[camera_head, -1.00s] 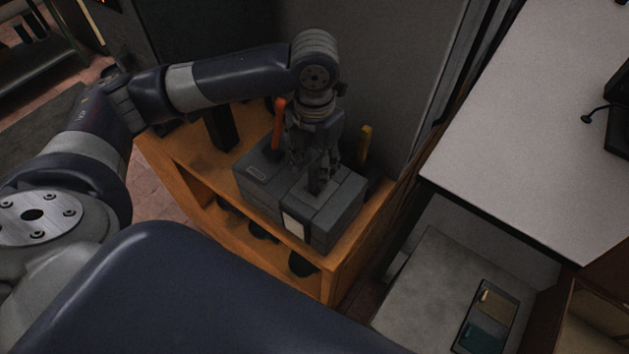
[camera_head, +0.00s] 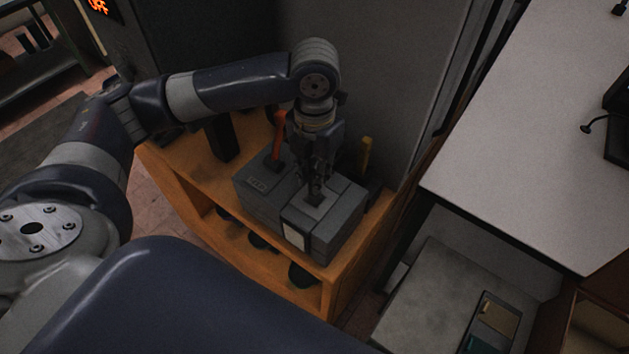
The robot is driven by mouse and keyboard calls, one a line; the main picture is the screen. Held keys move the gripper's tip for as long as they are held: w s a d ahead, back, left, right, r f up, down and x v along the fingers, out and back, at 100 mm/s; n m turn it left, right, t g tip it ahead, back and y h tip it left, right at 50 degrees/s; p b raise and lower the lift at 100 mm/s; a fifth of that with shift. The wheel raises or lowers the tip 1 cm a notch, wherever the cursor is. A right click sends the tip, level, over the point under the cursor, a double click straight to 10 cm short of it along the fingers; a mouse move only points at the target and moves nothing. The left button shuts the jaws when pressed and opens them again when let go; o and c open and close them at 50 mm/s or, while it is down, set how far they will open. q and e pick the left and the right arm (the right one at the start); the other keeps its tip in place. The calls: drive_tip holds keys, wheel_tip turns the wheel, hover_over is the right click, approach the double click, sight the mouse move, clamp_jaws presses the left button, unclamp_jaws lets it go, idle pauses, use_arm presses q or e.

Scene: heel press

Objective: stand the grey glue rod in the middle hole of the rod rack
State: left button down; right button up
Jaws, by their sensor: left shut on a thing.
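My left gripper (camera_head: 316,188) points down over the grey block-shaped rack (camera_head: 262,188) on the wooden shelf unit. It is shut on a dark grey piece (camera_head: 315,199), which I take to be the glue rod. Most of the rod is hidden by the fingers. Its lower end shows over a lighter square patch on the rack's top; I cannot tell whether it is in a hole. An orange rod (camera_head: 279,134) stands left of the gripper and a yellow rod (camera_head: 366,152) stands right of it. My right gripper is out of view.
The orange-brown shelf unit (camera_head: 335,290) holds the rack, with dark round items on its lower level. A grey wall panel (camera_head: 395,70) rises close behind. A pale table (camera_head: 535,130) stands right. A dark upright block (camera_head: 221,140) stands left of the rack.

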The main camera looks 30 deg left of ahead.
use_arm(q)
wheel_tip(320, 180, up, 9)
drive_tip(key=shift+f+b, duration=0.1)
drive_tip(key=shift+b, duration=0.3)
drive_tip(key=shift+r+p, duration=0.5)
drive_tip(key=shift+p, duration=0.15)
drive_tip(key=shift+f, duration=0.1)
